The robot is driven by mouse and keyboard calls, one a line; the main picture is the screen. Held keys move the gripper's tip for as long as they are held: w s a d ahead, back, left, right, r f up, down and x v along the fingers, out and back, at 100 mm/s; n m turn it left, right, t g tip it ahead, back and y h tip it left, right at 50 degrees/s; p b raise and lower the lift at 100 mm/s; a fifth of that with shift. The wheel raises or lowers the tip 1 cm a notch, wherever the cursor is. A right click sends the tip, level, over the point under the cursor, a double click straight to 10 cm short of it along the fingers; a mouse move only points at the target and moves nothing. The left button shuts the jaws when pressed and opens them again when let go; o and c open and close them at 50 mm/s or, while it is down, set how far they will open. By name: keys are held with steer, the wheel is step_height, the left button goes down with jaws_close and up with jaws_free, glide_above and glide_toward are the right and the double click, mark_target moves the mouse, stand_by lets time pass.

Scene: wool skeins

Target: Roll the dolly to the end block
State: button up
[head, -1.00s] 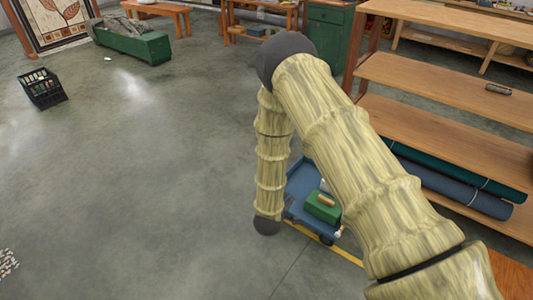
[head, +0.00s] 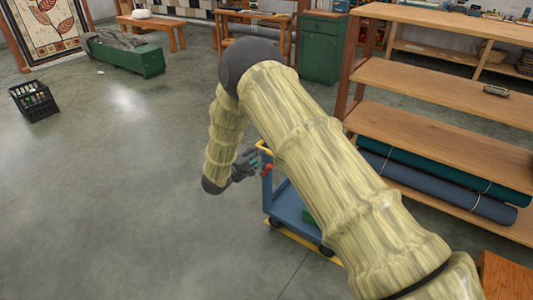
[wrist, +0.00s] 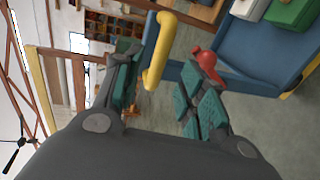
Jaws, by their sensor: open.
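The blue dolly (head: 285,203) stands on the floor beside the shelves, partly hidden behind my arm. Its yellow push handle (head: 264,147) rises at its near-left end, with a red knob (head: 267,168) below. In the wrist view the yellow handle (wrist: 158,52) reaches between the spread fingers, and the red knob (wrist: 207,62) is by the right finger. My gripper (head: 247,165) is open at the handle; it also shows in the wrist view (wrist: 158,88). I cannot tell whether a finger touches the handle. A green box (wrist: 292,12) rides on the blue deck (wrist: 265,45). I cannot identify the end block.
Wooden shelves (head: 440,70) with rolled blue and green mats (head: 440,182) stand at right. A yellow floor line (head: 318,252) runs under the dolly. The middle floor is clear.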

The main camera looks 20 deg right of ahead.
steer(key=x, duration=0.7)
steer(key=shift+w+d+b, duration=0.25)
steer(key=shift+d+b, duration=0.05)
jaws_close()
